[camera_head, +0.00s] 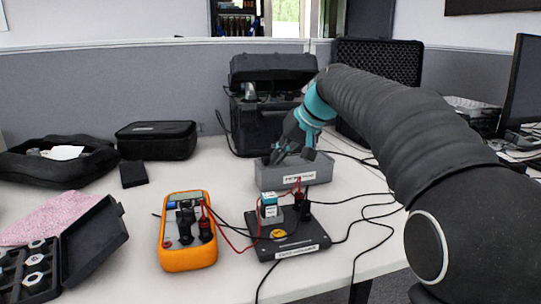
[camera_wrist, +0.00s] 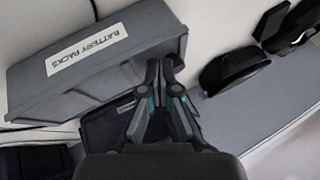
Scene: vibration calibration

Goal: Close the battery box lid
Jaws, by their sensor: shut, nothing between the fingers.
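The grey battery box (camera_head: 268,178) stands on the white table behind the black device, with a white label on its near side. In the wrist view the box (camera_wrist: 150,35) fills the upper left, its "BATTERY PACKS" label facing the camera. My gripper (camera_head: 277,157) is at the top of the box, toward its left end. In the wrist view my gripper (camera_wrist: 160,68) is shut and empty, its fingertips by the box's lower edge. I cannot tell whether they touch it. My arm and gripper cover part of the top, and I cannot make out the lid's angle.
An orange multimeter (camera_head: 188,250) and a black device (camera_head: 292,247) with cables stand in front. A large black case (camera_head: 258,130) is behind the box. A black pouch (camera_head: 157,140) lies at left, near an open tray (camera_head: 95,240). A grey partition (camera_head: 90,90) bounds the back.

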